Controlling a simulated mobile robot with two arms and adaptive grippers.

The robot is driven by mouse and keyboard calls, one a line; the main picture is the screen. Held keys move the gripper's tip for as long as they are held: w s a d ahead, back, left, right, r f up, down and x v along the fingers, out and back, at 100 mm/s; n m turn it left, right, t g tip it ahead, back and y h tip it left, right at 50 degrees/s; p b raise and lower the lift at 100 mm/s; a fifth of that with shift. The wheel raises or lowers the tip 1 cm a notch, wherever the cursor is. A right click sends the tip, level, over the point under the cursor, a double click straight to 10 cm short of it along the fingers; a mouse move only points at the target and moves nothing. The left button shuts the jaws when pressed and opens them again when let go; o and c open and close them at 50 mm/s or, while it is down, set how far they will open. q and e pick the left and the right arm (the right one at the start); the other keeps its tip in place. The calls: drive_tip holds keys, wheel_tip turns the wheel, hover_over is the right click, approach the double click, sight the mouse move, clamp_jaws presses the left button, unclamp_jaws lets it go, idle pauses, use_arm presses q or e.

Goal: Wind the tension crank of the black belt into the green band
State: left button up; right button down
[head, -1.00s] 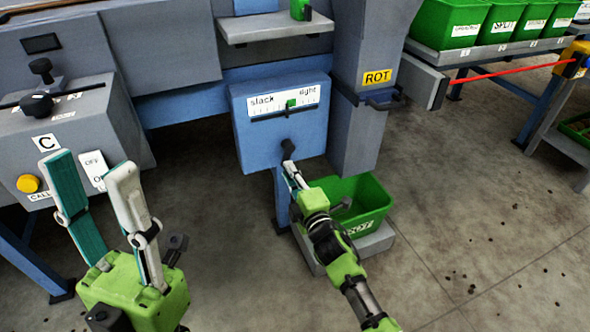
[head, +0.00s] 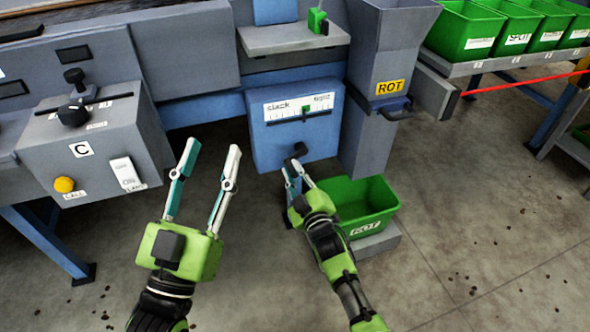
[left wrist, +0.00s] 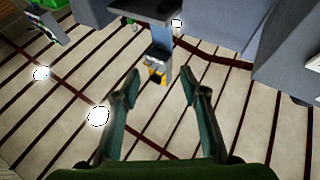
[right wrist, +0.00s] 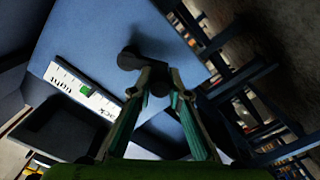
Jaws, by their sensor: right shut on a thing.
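The tension crank (head: 299,150) is a small black crank on the front of a blue box (head: 272,149). It also shows in the right wrist view (right wrist: 150,42). Above it is a white scale (head: 280,108) marked slack and tight, with a short green band (head: 306,109) right of its middle. A dark pointer bar runs along the scale; its exact reading is too small to tell. My right gripper (head: 298,172) is shut on the crank's handle, which its fingers partly hide. My left gripper (head: 208,158) is open and empty, left of the blue box.
A grey control box (head: 95,135) with levers and a yellow button stands at the left. A green bin (head: 362,203) stands close to the right of my right gripper, under a grey ROT chute (head: 385,60). A grey shelf (head: 290,38) juts out above the scale.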

use_arm(q)
drive_tip(key=shift+w+a+f+g+y, duration=0.1)
drive_tip(key=shift+w+f+g+y, duration=0.15)
drive_tip(key=shift+f, duration=0.35)
drive_tip(key=shift+w+d+f+g, duration=0.1)
drive_tip(key=shift+w+f+g, duration=0.1)
drive_tip(key=shift+f+g, duration=0.3)
drive_tip(key=shift+w+a+f+g+y, duration=0.1)
drive_tip(key=shift+w+f+g+y, duration=0.1)
drive_tip(key=shift+f, duration=0.5)
use_arm(e)
drive_tip(key=shift+a+r+m, duration=0.1)
drive_tip(key=shift+r+m, duration=0.05)
drive_tip(key=shift+m, duration=0.25)
drive_tip(key=c, duration=1.9)
unclamp_jaws()
drive_tip(key=v, duration=1.2)
drive_tip(key=shift+s, duration=0.1)
